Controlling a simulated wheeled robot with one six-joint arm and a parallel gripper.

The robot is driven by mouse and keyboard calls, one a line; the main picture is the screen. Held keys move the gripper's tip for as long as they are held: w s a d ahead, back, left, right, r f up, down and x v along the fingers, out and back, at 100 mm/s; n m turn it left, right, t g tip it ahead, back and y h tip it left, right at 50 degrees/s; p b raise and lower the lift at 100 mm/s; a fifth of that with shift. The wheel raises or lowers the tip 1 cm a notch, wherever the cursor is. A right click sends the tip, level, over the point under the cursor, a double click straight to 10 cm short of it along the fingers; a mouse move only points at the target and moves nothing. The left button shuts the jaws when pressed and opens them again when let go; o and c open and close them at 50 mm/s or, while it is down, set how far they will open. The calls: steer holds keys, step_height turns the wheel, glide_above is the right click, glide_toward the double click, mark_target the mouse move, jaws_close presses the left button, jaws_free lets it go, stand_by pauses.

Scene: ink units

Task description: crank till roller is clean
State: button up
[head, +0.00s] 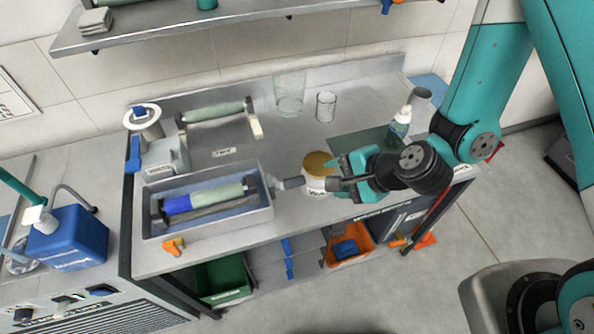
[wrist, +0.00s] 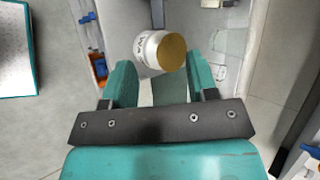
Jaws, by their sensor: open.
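The roller (head: 211,199) lies in a grey metal tray (head: 262,215) on the bench. Its left part is blue and the rest is pale green. In the wrist view my gripper (wrist: 160,78) is open, with the jar (wrist: 160,51) showing ahead between the fingers. I cannot tell whether a finger touches the jar. The crank handle is not clear in the wrist view.
A second pale roller (head: 213,111) sits on a stand behind the tray. Two clear glasses (head: 326,106) and a pump bottle (head: 400,125) stand farther back and right. An orange clamp (head: 174,246) is at the front edge. Bins (head: 347,249) fill the space below.

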mark_target(297, 181)
steer(key=shift+m+h, duration=0.4)
steer(key=shift+m, duration=0.3)
steer(key=b+x, duration=0.4)
steer(key=x, duration=0.2)
steer(key=b+x, duration=0.5)
steer(key=x, duration=0.1)
steer(key=b+x, duration=0.4)
steer(key=x, duration=0.1)
steer(key=shift+w+d+f+b, duration=0.2)
steer(key=shift+w+f+b, duration=0.1)
steer(key=shift+w+f, duration=0.15)
steer(key=shift+s, duration=0.1)
steer(key=shift+c, duration=0.2)
steer(key=shift+d, duration=0.1)
jaws_close()
